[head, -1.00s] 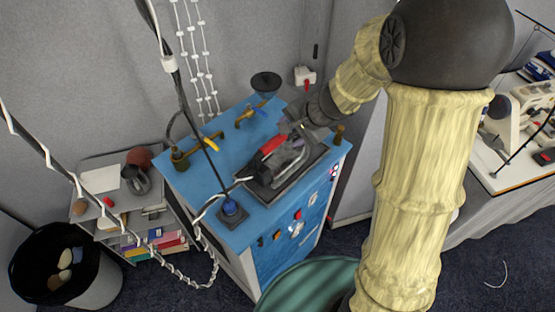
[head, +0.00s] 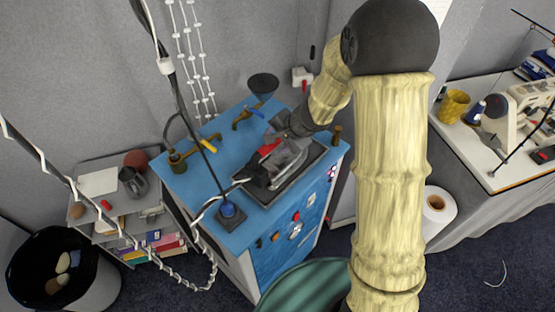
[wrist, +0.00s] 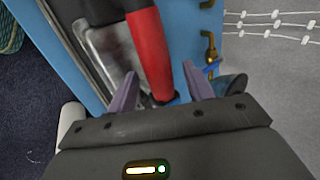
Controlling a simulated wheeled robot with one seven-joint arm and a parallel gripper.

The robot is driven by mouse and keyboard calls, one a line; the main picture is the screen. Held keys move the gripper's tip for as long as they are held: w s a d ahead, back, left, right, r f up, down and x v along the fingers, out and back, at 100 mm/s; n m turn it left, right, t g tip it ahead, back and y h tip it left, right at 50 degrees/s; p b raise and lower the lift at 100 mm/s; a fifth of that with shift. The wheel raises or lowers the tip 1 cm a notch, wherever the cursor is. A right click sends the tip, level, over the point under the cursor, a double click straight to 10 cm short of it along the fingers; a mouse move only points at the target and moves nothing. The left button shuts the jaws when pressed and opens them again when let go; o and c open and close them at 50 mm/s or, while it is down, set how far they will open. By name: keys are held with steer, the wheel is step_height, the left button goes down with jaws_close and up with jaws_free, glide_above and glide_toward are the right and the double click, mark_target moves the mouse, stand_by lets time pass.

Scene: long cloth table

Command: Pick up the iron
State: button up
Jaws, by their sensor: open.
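The iron (head: 284,163) rests on a dark pad on top of the blue cabinet in the head view. It has a grey body and a red handle (head: 268,150), partly covered by my gripper and arm. In the wrist view the red handle (wrist: 149,52) runs down between my two purple fingers, with the grey body (wrist: 104,52) on the left. My gripper (wrist: 157,90) is open, one finger on each side of the handle's lower end. Whether either finger touches the handle I cannot tell.
The blue cabinet (head: 195,195) also bears brass taps (head: 178,162), a dark funnel-like bowl (head: 263,83) and a blue-topped stand (head: 230,212). White cords hang at the front left. A bin (head: 95,285) and shelf stand left; a sewing table (head: 470,150) stands right.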

mark_target(273, 157)
steer(key=shift+x, duration=1.2)
steer(key=shift+w+a+f, duration=0.2)
steer(key=shift+f, duration=0.1)
steer(key=shift+d, duration=0.35)
steer(key=shift+s+a, duration=0.1)
steer(key=shift+a, duration=0.05)
steer(key=shift+c, duration=0.4)
jaws_close()
steer(key=shift+r, duration=0.15)
